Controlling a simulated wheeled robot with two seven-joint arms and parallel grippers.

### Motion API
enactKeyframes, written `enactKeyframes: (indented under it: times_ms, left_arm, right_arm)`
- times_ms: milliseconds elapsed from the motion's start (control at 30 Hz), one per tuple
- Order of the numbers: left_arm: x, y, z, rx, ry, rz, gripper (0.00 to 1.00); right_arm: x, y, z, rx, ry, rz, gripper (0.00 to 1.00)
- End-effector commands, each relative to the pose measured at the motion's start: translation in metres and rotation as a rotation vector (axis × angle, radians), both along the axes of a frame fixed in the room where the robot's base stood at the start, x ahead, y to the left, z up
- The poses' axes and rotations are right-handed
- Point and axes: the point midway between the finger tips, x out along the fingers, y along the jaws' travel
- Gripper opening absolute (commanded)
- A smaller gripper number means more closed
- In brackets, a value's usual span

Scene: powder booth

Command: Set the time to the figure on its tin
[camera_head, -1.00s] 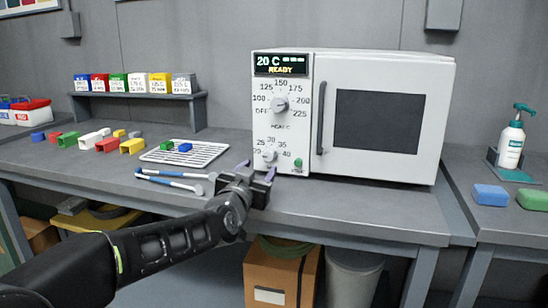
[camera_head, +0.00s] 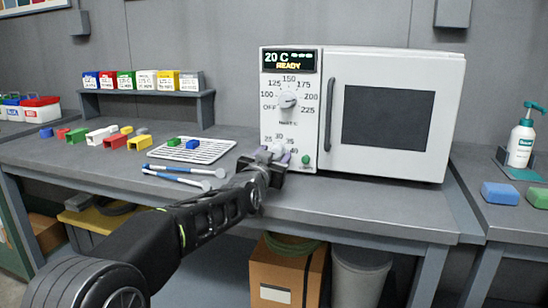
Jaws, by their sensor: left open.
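The white oven (camera_head: 390,62) stands on the bench, its door shut and its display (camera_head: 290,61) reading 20 C and READY. The upper temperature knob (camera_head: 288,101) has figures around it. The lower time knob (camera_head: 277,148) is partly hidden by my left gripper (camera_head: 274,155). That gripper is open, its fingertips around or just in front of the time knob; I cannot tell whether they touch it. Coloured tins, among them a blue tin (camera_head: 91,82), a red tin (camera_head: 108,82) and a yellow tin (camera_head: 167,83), stand on the back shelf. Their labels are too small to read. My right gripper is out of view.
A wire rack (camera_head: 212,150) holds a green and a blue block, with blue-handled tools (camera_head: 175,178) in front. Several coloured pieces (camera_head: 139,143) lie at left. A green button (camera_head: 306,159) is beside the time knob. A pump bottle (camera_head: 521,140) stands at right.

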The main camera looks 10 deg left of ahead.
Motion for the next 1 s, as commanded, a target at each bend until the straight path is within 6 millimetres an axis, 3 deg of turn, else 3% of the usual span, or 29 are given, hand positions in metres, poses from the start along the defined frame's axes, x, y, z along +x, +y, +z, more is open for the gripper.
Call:
enactKeyframes:
  times_ms: [233,833,1000]
  left_arm:
    - [0.0003,0.0,0.0002,0.0,0.0,0.0,0.51]
    - [0.0001,0.0001,0.0002,0.0,0.0,0.0,0.02]
    - [0.0001,0.0001,0.0002,0.0,0.0,0.0,0.0]
  right_arm:
    - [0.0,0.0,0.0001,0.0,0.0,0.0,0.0]
    - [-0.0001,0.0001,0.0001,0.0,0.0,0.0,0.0]
    - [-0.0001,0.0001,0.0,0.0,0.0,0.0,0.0]
